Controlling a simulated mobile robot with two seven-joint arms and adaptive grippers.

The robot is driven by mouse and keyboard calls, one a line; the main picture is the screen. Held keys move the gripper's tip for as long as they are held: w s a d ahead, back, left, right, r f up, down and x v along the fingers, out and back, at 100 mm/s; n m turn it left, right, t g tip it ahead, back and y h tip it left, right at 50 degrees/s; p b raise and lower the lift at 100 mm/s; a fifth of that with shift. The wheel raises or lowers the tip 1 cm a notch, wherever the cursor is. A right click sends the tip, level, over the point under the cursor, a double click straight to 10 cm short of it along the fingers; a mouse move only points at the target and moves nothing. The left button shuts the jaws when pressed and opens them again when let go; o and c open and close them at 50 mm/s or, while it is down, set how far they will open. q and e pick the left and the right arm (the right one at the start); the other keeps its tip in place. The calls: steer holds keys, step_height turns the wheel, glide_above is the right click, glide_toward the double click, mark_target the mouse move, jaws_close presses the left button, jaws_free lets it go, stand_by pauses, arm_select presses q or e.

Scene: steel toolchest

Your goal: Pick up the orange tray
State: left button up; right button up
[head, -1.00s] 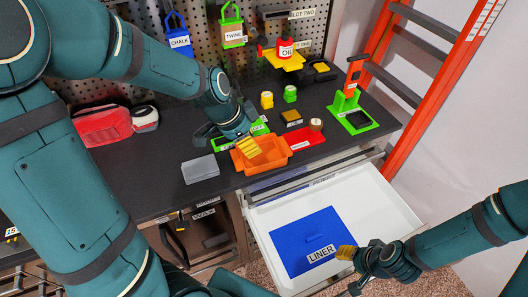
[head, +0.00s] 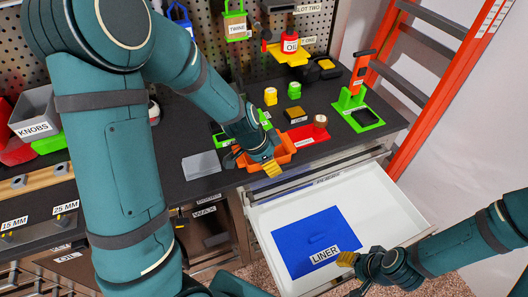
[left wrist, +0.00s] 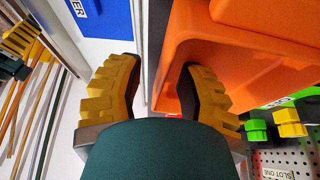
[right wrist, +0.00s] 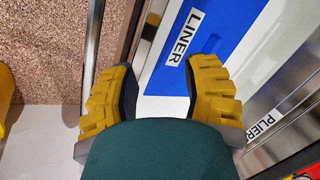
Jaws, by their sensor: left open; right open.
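The orange tray (head: 284,152) sits near the front edge of the dark worktop, partly hidden behind my left gripper in the head view. My left gripper (head: 269,165) is at the tray's front side, pointing down. In the left wrist view the open yellow fingers (left wrist: 150,90) are apart, with the orange tray (left wrist: 245,45) filling the upper right. The right finger overlaps the tray and the left finger lies outside it, over the drawer side. I cannot tell whether they touch it.
The open white drawer (head: 395,200) holds a blue liner (head: 315,240) below the worktop. A grey block (head: 201,167) lies left of the tray and a red mat (head: 302,135) behind it right. An orange ladder (head: 400,140) stands at right.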

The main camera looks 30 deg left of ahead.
arm_select(q)
jaws_close()
steer(key=shift+r, duration=0.15)
